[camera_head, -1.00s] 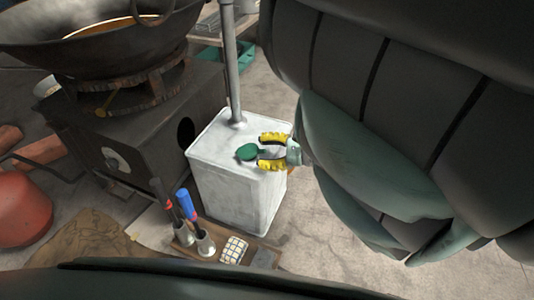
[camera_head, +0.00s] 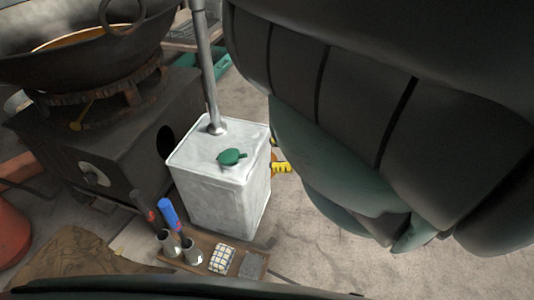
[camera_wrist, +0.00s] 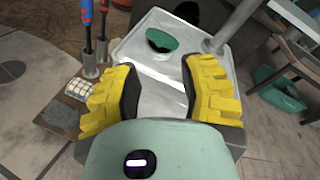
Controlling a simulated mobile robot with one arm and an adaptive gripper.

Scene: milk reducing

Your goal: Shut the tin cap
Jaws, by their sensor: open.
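The white metal tin (camera_head: 218,195) stands on the floor beside the stove, upright. Its green cap (camera_head: 231,157) is on the tin's top near the front middle; whether it is seated shut cannot be told for sure. In the wrist view the cap (camera_wrist: 160,40) lies beyond and between my fingers, apart from them. A dark round spot shows at the far edge of the tin there. My gripper (camera_wrist: 163,85) is open and empty, its yellow fingers spread over the near part of the tin (camera_wrist: 140,25). In the head view it is mostly hidden behind my arm, with one finger showing right of the tin.
A grey metal pipe (camera_head: 204,70) rises from the tin's back corner. A dark stove (camera_head: 95,140) with a big wok (camera_head: 80,40) stands to the left. A wooden board (camera_head: 205,257) with tools in metal cups lies in front. Bare floor is at the right.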

